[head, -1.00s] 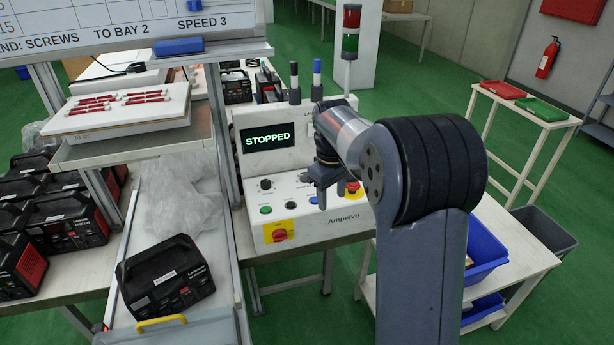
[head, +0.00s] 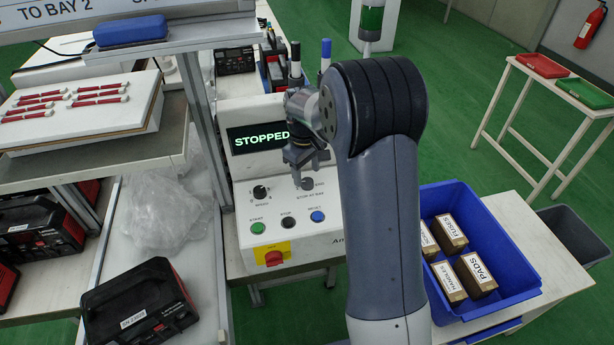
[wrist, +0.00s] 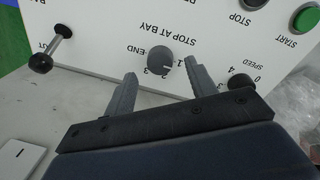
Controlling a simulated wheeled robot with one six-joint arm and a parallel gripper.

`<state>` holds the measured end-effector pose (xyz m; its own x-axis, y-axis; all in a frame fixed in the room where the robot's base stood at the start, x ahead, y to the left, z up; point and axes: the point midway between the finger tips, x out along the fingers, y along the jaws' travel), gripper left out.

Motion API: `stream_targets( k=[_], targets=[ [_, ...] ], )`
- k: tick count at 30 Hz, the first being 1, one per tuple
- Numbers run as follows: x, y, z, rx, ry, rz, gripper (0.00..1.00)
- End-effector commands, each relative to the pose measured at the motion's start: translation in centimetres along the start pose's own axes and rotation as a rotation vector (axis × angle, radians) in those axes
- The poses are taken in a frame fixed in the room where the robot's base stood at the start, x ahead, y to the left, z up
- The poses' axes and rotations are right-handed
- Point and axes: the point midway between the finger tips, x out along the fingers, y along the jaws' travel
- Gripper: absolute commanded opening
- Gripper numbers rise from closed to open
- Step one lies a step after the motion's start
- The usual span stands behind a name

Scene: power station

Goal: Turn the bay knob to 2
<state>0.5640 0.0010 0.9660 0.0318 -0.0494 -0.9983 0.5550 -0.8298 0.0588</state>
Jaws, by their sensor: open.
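The bay knob (head: 307,184) is a small grey round knob on the white control panel (head: 246,180). In the wrist view the knob (wrist: 160,60) sits under the printed words STOP AT BAY, which appear upside down, with END and numbers around it. A pale mark shows on its edge near the numbers; I cannot tell which number it points to. My gripper (wrist: 160,72) is open, with one finger on each side of the knob in the picture. I cannot tell whether they touch it. In the head view my gripper (head: 303,162) is just above the knob.
The screen (head: 257,138) reads STOPPED. The speed knob (head: 260,192) is left of the bay knob. A blue bin (head: 520,252) stands right.

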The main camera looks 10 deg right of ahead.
Motion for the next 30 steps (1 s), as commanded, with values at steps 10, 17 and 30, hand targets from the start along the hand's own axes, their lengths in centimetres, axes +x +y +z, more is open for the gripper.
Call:
stream_targets(
  k=[10,17,30],
  targets=[
    [3.0,0.0,0.0,0.0,0.0,0.0,0.53],
    [3.0,0.0,0.0,0.0,0.0,0.0,0.53],
    [3.0,0.0,0.0,0.0,0.001,0.0,0.17]
  ],
)
